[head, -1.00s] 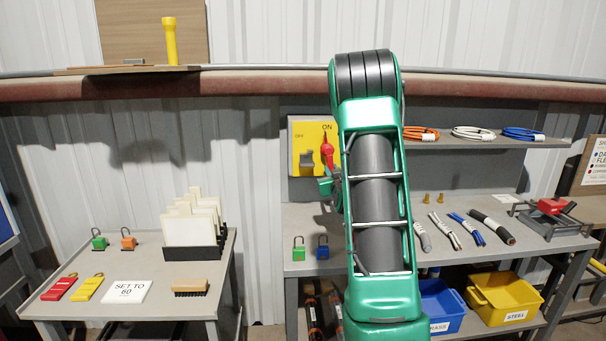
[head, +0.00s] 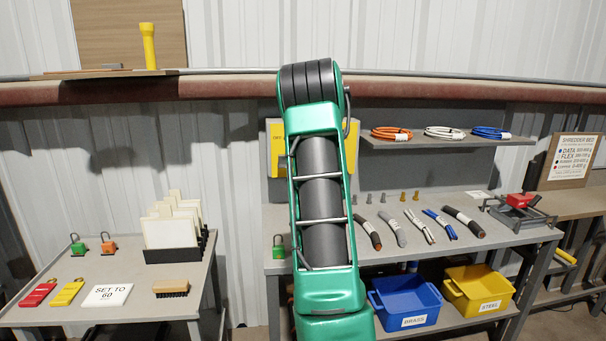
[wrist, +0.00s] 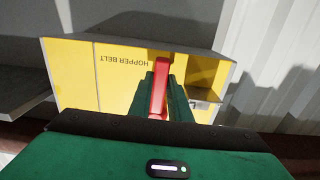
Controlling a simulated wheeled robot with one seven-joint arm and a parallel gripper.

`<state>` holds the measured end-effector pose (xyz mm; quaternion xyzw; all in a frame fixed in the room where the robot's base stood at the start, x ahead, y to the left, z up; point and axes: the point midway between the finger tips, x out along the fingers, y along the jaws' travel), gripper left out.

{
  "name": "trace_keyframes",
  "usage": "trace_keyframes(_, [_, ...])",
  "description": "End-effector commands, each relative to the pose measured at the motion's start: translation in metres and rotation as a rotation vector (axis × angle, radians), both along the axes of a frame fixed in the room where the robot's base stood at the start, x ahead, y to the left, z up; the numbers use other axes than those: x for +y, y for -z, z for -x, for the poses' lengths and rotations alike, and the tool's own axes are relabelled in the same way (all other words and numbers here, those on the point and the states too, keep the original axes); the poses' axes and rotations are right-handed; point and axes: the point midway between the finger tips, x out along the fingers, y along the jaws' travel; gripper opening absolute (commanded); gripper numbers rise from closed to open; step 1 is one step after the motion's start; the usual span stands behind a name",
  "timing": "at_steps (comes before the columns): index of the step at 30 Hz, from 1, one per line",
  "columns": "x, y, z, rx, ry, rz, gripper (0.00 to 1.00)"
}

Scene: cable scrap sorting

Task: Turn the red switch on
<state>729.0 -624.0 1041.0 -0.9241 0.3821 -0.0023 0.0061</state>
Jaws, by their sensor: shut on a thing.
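The red switch (wrist: 158,88) is a red handle on a yellow box (wrist: 75,75) lettered "HOPPER BELT", which appears upside down in the wrist view. My gripper (wrist: 159,95) has its two dark green fingers on either side of the red handle, shut on it. In the head view, the yellow box (head: 275,150) shows only at its edges behind my arm. The red switch and my gripper are hidden there.
Below the box, a grey bench (head: 440,245) holds a green padlock (head: 279,247) and several cable pieces. A blue bin (head: 405,300) and a yellow bin (head: 485,290) stand on its lower shelf. A side table (head: 130,300) stands at left.

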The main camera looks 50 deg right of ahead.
Motion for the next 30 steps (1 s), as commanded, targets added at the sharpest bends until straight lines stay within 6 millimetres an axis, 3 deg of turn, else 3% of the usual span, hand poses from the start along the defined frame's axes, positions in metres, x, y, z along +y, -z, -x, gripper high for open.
trace_keyframes(2, [0.004, 0.003, -0.004, -0.001, -0.009, -0.011, 0.0])
trace_keyframes(3, [0.004, 0.003, -0.004, -0.001, -0.009, -0.011, 0.27])
trace_keyframes(5, [0.004, 0.003, -0.003, -0.001, -0.008, -0.009, 0.36])
trace_keyframes(17, [0.006, 0.0, 0.004, -0.004, -0.003, -0.004, 0.36])
trace_keyframes(30, [0.062, 0.0, 0.057, -0.002, -0.001, -0.006, 0.36])
